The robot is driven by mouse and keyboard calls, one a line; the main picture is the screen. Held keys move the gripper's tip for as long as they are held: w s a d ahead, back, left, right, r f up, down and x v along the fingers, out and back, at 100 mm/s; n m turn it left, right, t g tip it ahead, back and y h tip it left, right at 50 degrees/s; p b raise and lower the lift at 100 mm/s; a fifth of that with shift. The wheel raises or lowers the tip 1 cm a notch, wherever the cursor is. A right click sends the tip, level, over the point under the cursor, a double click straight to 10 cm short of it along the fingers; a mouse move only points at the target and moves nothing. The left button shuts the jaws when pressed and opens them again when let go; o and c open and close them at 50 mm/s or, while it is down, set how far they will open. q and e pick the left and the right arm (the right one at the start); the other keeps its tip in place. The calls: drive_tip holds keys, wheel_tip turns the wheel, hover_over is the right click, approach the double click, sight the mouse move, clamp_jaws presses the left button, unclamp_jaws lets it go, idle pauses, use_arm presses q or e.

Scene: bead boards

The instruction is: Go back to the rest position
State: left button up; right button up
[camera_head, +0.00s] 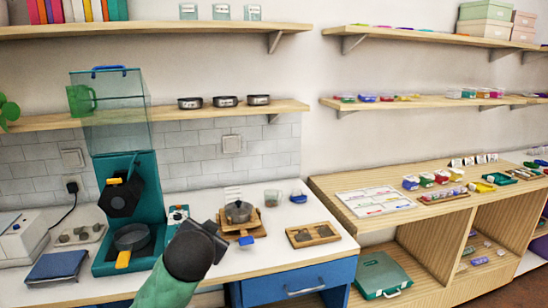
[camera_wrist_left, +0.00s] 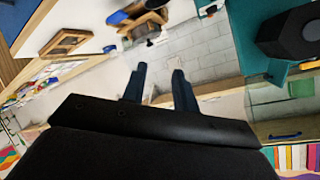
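My left gripper (camera_wrist_left: 159,86) shows in the left wrist view with its two dark fingers apart and nothing between them. In the head view my left arm rises from the bottom edge, and its dark wrist end (camera_head: 195,248) is in front of the white counter (camera_head: 275,222). The fingers are not clearly seen there. My right gripper is in neither view.
A teal machine (camera_head: 128,200) with a clear hopper stands left of my wrist. A wooden stand with a metal pot (camera_head: 238,212) and a wooden tray (camera_head: 313,235) are on the counter to the right. A wooden table (camera_head: 330,198) holds a printed board (camera_head: 374,202).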

use_arm(q)
drive_tip(key=s+f+n+g+h, duration=0.1)
drive_tip(key=s+f+g, duration=0.2)
drive_tip(key=s+f, duration=0.8)
drive_tip(key=s+f+n+g+h, duration=0.1)
drive_tip(key=s+f+n+g, duration=0.15)
drive_tip(key=s+f, duration=0.85)
drive_tip(key=s+f+g, duration=0.5)
drive_tip(key=s+f, duration=1.1)
drive_tip(key=f, duration=0.1)
drive_tip(key=shift+s+d+f+g+h, duration=0.25)
drive_tip(key=shift+d+f+g+h, duration=0.1)
drive_tip(key=shift+d, duration=0.1)
